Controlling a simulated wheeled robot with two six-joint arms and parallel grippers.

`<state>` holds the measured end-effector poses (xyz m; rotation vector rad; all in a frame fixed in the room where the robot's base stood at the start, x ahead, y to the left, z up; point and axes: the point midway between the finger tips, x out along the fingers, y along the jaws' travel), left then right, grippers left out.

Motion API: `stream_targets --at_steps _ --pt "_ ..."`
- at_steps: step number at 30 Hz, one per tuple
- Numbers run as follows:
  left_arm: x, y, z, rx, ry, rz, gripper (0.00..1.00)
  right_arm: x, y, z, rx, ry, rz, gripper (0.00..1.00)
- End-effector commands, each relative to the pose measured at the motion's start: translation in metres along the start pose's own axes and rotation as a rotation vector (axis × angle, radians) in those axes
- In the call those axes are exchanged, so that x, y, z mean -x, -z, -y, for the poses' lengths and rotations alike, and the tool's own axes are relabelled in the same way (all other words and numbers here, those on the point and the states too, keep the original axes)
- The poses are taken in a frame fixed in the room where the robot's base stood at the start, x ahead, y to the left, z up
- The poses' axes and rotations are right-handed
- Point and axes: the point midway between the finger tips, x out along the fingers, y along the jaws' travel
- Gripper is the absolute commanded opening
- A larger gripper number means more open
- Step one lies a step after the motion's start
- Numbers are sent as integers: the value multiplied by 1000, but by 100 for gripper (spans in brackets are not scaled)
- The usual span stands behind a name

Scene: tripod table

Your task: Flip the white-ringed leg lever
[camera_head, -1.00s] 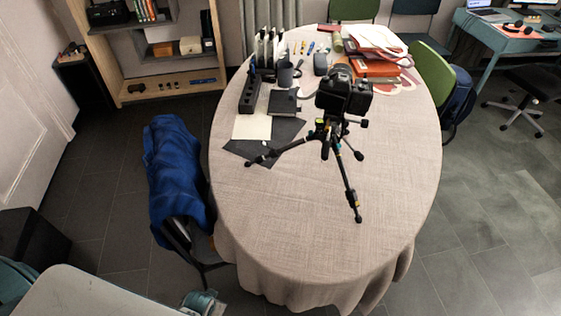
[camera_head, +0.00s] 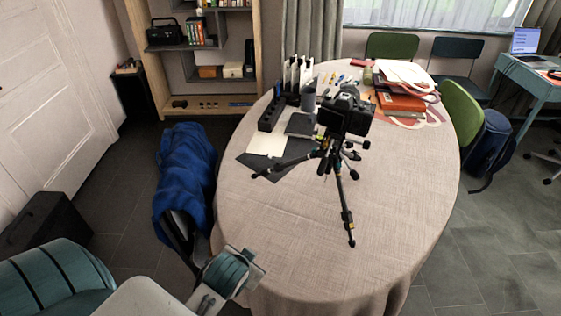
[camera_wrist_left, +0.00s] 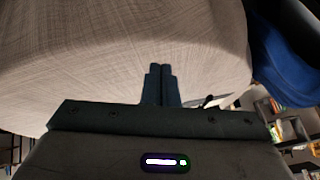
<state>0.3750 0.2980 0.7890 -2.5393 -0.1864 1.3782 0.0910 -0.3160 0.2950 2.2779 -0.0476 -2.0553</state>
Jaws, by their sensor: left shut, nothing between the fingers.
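A black camera (camera_head: 345,114) stands on a small black tripod (camera_head: 330,160) on the oval table. One tripod leg (camera_head: 344,205) reaches toward the front, another (camera_head: 282,167) reaches left, and the others are partly hidden behind the camera. Small light and coloured marks show on the legs, but which lever has the white ring is too small to tell. My left arm (camera_head: 228,272) reaches in at the lower left, well short of the tripod. In the left wrist view my left gripper (camera_wrist_left: 160,68) is shut and empty, with tablecloth beyond its fingertips. My right gripper is out of view.
The cloth-covered table (camera_head: 300,235) is clear at its front. A black organizer (camera_head: 285,103), dark and pale sheets (camera_head: 268,143) and stacked folders (camera_head: 403,103) lie behind and beside the tripod. A chair with a blue jacket (camera_head: 186,170) stands at the table's left.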

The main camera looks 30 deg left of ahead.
Motion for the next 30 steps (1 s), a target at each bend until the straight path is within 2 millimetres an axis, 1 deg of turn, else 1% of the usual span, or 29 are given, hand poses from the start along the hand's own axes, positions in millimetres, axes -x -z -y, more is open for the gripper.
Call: stream_targets --at_steps 1,5,8,9,11,12,15,16,18,21,24,30 --pt "-6 15 5 -5 26 -37 0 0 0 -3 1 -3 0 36" --pt "-17 58 21 -25 106 -147 0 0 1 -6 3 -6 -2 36" --pt "-24 100 36 -48 184 -252 0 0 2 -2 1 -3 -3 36" --pt "-25 119 42 -59 218 -297 0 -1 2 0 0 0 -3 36" --pt "-25 148 52 -79 273 -367 0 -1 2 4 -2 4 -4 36" --pt "-25 166 58 -94 307 -409 0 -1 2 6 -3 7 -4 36" --pt "-21 203 69 -128 378 -498 0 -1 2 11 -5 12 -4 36" --pt "-20 212 71 -136 395 -518 0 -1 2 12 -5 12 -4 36" --pt "-17 228 76 -153 427 -556 0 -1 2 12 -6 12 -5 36" --pt "-14 242 79 -168 453 -587 0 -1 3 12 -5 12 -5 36" --pt "-12 246 81 -174 464 -599 0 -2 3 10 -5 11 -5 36" --pt "-12 246 80 -174 463 -599 0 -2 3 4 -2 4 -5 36"
